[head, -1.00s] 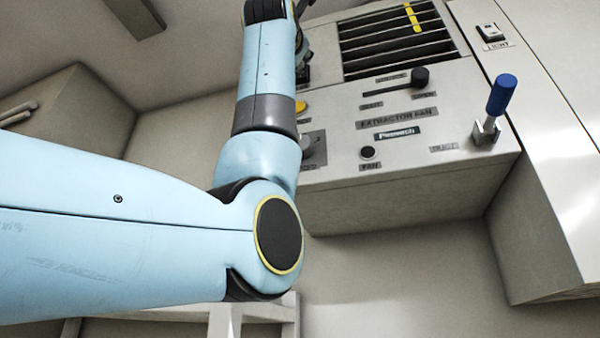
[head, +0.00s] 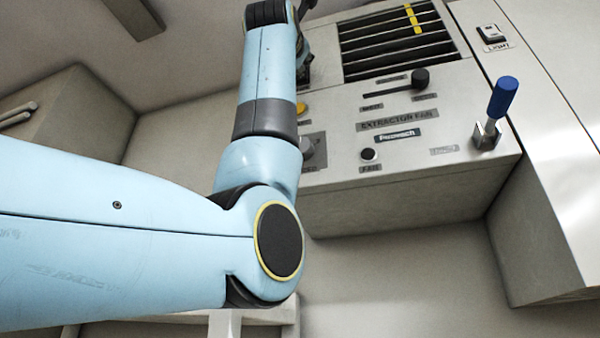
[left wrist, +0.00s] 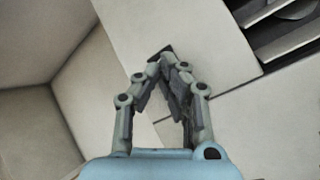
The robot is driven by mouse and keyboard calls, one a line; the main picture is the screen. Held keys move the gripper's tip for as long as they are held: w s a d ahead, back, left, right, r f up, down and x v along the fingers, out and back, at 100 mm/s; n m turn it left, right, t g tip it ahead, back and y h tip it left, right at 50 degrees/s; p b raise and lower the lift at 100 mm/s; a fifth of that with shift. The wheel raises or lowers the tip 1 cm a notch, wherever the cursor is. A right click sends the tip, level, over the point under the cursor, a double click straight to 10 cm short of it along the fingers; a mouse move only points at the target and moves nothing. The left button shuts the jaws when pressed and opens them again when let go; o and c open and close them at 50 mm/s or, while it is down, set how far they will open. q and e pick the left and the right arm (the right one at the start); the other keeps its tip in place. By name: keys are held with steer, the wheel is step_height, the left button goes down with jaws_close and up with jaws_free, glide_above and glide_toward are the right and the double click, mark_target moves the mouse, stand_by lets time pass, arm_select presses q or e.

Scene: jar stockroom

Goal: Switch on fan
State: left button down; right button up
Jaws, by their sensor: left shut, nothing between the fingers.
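The extractor fan panel (head: 450,120) is a pale unit on the wall, with a plate reading EXTRACTOR FAN. A small round black button (head: 368,154) on it has a label below that seems to read FAN. My left arm crosses the head view and hides the panel's left end. In the left wrist view my left gripper (left wrist: 168,62) is shut and empty, its fingertips together in front of a pale panel surface. A dark patch (left wrist: 160,51) shows just past the tips; I cannot tell what it is or whether they touch it. My right gripper is not in view.
The panel also has a black slider knob (head: 420,78), a blue-handled lever (head: 502,97), a yellow button (head: 301,108), a partly hidden grey knob (head: 307,147) and a slatted grille (head: 395,40). A light switch (head: 488,33) is at upper right. A shelf (head: 225,322) stands below.

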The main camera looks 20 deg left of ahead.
arm_select(q)
steer(key=shift+w+p, duration=0.35)
steer(key=shift+w, duration=0.25)
stand_by(0.7)
steer(key=shift+s, duration=0.2)
steer(key=shift+s+r, duration=0.1)
steer(key=shift+s, duration=0.6)
steer(key=s, duration=0.5)
steer(key=shift+a+r+b, duration=0.1)
steer(key=shift+r+b, duration=0.2)
steer(key=shift+w, duration=0.1)
stand_by(0.5)
